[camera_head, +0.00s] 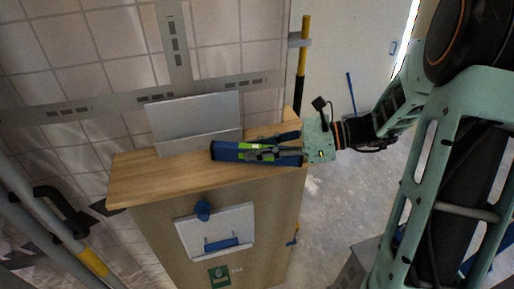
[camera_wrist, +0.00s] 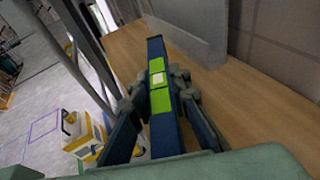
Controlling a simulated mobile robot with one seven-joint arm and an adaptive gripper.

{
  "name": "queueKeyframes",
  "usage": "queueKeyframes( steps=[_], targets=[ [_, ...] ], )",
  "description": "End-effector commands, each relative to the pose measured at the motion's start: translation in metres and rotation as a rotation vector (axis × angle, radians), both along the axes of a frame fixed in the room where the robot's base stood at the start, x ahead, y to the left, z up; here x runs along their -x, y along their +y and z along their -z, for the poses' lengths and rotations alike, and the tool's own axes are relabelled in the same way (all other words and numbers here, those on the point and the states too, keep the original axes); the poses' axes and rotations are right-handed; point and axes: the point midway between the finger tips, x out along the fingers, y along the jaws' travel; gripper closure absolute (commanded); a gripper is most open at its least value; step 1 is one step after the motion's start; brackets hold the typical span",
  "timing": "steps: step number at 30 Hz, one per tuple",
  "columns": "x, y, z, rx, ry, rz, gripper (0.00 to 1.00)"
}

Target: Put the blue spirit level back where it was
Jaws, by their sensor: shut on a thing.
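The blue spirit level (camera_head: 228,152) has a green middle part and lies lengthwise in line with my gripper (camera_head: 262,152), over the wooden top of a cabinet. My gripper is shut on the level around its green part. In the wrist view the level (camera_wrist: 156,48) runs away from me between the fingers (camera_wrist: 160,95), above the wooden surface. I cannot tell whether the level touches the wood or hangs just above it.
The wooden top (camera_head: 135,180) is clear at its left end. A grey panel (camera_head: 195,115) stands upright at its back, by the tiled wall. A yellow and black pole (camera_head: 302,60) stands behind at right.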

Motion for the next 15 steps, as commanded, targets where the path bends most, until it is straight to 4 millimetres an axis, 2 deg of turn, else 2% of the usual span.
queueKeyframes(
  steps=[6,7,9,12,15],
  targets=[
    [0.0,0.0001,0.0013,0.0,0.0,0.0,1.0],
    [0.0,0.0,0.0019,0.0,0.0,0.0,0.82],
    [0.0,0.0001,0.0012,0.0,0.0,0.0,0.74],
    [0.0,0.0,0.0011,0.0,0.0,0.0,0.66],
    [0.0,0.0,0.001,0.0,0.0,0.0,0.66]
  ],
)
